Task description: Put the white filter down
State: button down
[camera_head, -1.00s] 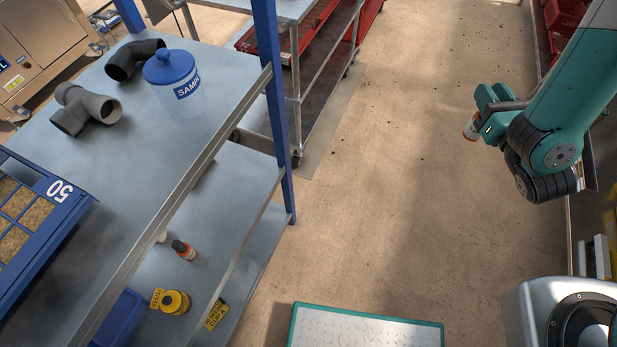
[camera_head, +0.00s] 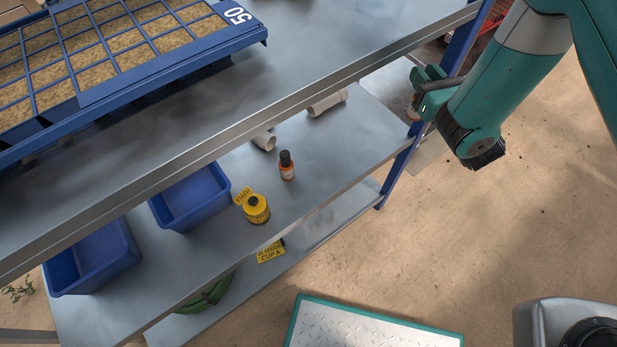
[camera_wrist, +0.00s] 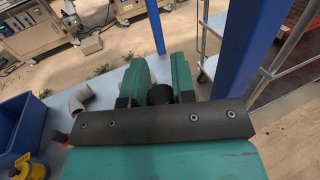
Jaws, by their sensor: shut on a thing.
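My gripper (camera_head: 415,96) is at the right end of the shelving, beside the blue post. It is shut on a small dark-capped bottle (camera_wrist: 160,94); only the round dark top shows between the fingers in the wrist view. A brownish bit of it shows under the fingers in the head view. I see no white filter in the gripper.
The lower shelf (camera_head: 350,140) also holds an orange-labelled bottle (camera_head: 286,168), a yellow container (camera_head: 256,209) and blue bins (camera_head: 190,197). Its right part is clear. The upper shelf edge (camera_head: 330,88) overhangs it. A blue post (camera_head: 402,165) stands at the right corner.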

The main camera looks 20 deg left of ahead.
jog(key=a+f+n+y+b, duration=0.1)
jog(key=a+f+b, duration=0.45)
jog(key=a, duration=0.55)
jog(key=shift+g, duration=0.4)
notch_tip(320, 180, down, 10)
jog(key=b, duration=0.7)
jog(key=shift+a+f, duration=0.1)
jog(key=shift+f, duration=0.15)
jog(key=c, duration=0.9)
grip_release()
jog(key=shift+s+r, duration=0.1)
jog(key=shift+c, duration=0.2)
jog(key=shift+b, duration=0.4)
